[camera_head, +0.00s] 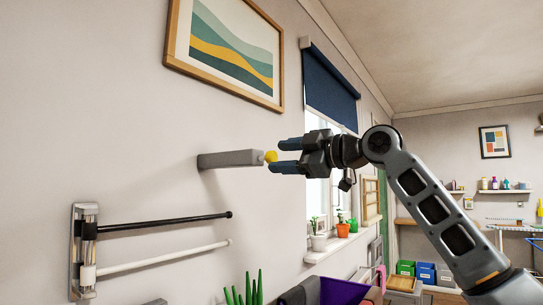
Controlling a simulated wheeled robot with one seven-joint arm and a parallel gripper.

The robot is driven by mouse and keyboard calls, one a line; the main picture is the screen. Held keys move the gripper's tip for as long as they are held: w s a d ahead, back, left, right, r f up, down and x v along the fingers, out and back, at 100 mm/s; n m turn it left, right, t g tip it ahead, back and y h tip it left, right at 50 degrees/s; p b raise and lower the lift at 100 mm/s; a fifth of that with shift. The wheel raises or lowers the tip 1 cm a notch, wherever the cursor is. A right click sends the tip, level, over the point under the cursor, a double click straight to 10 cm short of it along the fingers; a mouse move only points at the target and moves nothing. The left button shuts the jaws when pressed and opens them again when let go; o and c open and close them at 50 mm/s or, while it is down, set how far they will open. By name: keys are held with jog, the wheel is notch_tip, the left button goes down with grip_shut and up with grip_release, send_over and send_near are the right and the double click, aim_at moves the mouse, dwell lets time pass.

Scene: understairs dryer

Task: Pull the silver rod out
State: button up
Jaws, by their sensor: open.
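A grey box-shaped holder (230,159) sticks out from the wall. A short pale stub at its right end carries a yellow ball knob (270,156); this may be the end of the silver rod, whose length does not show. My gripper (279,156) is open, with its two blue fingers pointing left at the knob. The knob sits at or just beyond the fingertips, level with the gap between them. I cannot tell whether the fingers touch it.
Below, a chrome wall bracket (86,250) holds a black rod (165,223) and a white rod (165,257). A framed picture (228,50) hangs above. A window with a blue blind (330,85) and potted plants lies beyond my gripper. A purple bin (340,291) stands below.

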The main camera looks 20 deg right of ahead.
aim_at(275, 157)
jog(key=shift+x, duration=1.85)
jog(key=shift+c, duration=0.5)
grip_shut()
